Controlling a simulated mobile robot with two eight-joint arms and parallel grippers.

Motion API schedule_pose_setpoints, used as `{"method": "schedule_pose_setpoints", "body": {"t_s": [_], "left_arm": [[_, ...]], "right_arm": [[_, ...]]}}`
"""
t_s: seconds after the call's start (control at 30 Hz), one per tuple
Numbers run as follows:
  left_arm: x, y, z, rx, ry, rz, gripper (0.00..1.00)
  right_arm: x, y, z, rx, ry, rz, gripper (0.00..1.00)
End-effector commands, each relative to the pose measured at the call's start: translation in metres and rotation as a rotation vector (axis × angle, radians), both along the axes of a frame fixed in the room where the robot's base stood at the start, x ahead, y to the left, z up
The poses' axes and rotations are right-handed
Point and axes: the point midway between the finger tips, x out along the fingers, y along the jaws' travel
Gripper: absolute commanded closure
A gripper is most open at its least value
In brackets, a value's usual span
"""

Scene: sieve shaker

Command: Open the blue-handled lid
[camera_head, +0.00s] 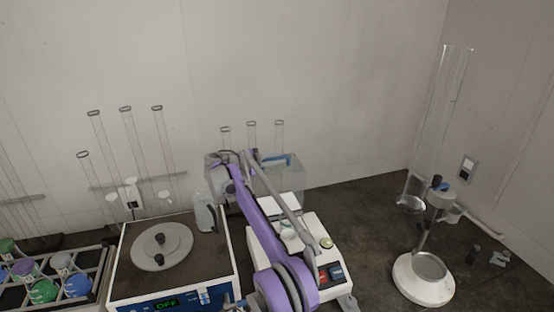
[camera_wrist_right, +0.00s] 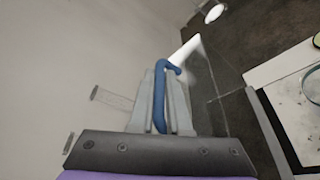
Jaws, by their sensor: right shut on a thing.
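The blue handle (camera_head: 277,158) shows at the top of a clear box-like cover (camera_head: 291,180) on the white machine (camera_head: 300,240). My right gripper (camera_head: 250,159) reaches it from the left, at the end of the purple arm. In the right wrist view, the gripper (camera_wrist_right: 161,100) is shut on the blue handle (camera_wrist_right: 162,68), whose bar lies between the two grey fingers with its hooked end past the tips. The arm hides part of the cover and machine. I cannot tell how far the lid is raised. My left gripper is not in view.
A balance-like device with a round pan (camera_head: 160,248) stands left of the machine, beside a rack of flasks (camera_head: 60,283). Glass tubes stand along the back wall. A white-based stand (camera_head: 424,285) is at right. Dark bench between it and the machine is clear.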

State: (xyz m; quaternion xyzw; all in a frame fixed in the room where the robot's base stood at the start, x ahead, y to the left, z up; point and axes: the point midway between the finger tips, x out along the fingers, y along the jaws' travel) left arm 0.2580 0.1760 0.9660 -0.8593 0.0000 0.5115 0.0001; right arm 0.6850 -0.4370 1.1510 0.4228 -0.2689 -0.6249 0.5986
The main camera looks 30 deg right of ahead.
Motion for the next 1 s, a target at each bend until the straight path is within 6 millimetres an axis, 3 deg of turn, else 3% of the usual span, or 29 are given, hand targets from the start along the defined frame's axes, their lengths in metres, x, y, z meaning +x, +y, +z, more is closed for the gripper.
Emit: {"method": "schedule_pose_setpoints", "body": {"t_s": [0.4, 0.87, 0.9, 1.0], "left_arm": [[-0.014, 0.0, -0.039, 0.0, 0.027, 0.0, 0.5], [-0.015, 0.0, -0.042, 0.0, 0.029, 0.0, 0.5], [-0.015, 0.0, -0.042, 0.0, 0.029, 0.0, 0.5], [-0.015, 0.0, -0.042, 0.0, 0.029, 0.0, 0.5]], "right_arm": [[-0.037, 0.01, -0.003, -0.036, -0.147, 0.0, 1.0], [-0.045, 0.012, 0.002, -0.045, -0.192, 0.001, 1.0], [-0.045, 0.012, 0.002, -0.045, -0.192, 0.001, 0.82], [-0.045, 0.011, 0.002, -0.045, -0.192, 0.001, 0.73]]}}
